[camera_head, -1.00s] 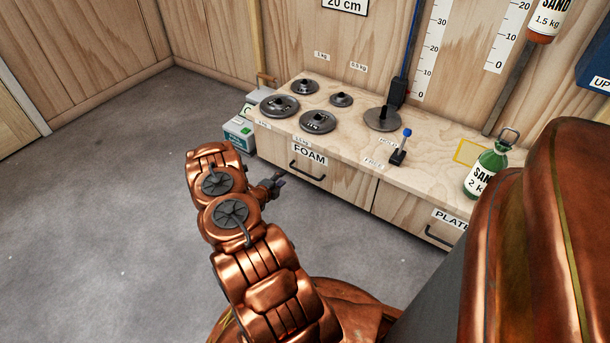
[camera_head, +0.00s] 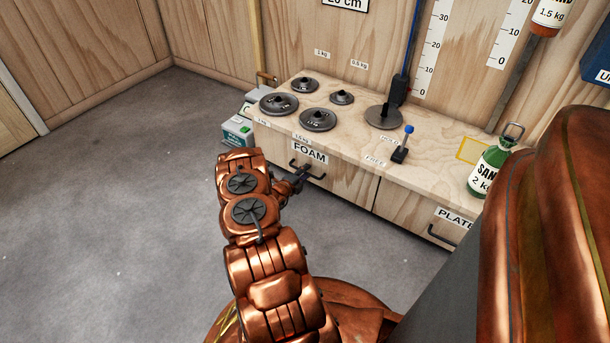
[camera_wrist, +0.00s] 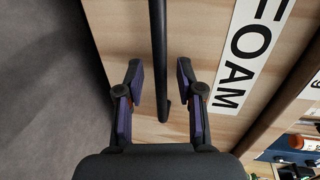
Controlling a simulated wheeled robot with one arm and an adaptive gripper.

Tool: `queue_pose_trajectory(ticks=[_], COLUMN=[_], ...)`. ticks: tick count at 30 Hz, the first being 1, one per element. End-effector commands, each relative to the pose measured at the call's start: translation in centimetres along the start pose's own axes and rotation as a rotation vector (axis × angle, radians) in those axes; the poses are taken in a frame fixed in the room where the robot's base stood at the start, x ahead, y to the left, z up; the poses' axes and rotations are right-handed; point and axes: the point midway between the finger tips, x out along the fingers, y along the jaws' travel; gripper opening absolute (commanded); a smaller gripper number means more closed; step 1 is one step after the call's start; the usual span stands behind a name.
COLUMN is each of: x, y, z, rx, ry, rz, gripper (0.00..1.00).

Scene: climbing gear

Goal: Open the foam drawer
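The foam drawer (camera_head: 336,178) is a pale wooden front under the left part of the bench, flush with the bench and shut. Its FOAM label (camera_head: 310,153) also shows in the wrist view (camera_wrist: 252,50). The dark bar handle (camera_head: 317,177) is partly hidden by my gripper in the head view. In the wrist view the handle (camera_wrist: 159,60) runs between the fingers of my gripper (camera_wrist: 160,82), with a gap on each side. My gripper (camera_head: 300,174) is open at the handle, fingers not closed on it.
Several grey weight discs (camera_head: 318,119) and a blue-knobbed lever (camera_head: 402,144) stand on the bench top. The plate drawer (camera_head: 425,220) is to the right, with a green sand bottle (camera_head: 488,172) above it. A green-and-white box (camera_head: 237,130) stands left of the bench. The floor (camera_head: 110,220) is clear.

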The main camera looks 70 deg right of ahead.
Motion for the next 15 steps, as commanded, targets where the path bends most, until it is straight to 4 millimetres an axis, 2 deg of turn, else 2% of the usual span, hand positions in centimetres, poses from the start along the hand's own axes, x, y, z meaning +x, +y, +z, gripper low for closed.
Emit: queue_pose_trajectory(ticks=[10,15], x=[0.34,0.34], y=[-0.06,-0.05], z=[0.06,0.05], rx=[0.001,0.001], ry=[-0.001,-0.001], rz=[0.000,0.000], gripper=[0.37,0.19])
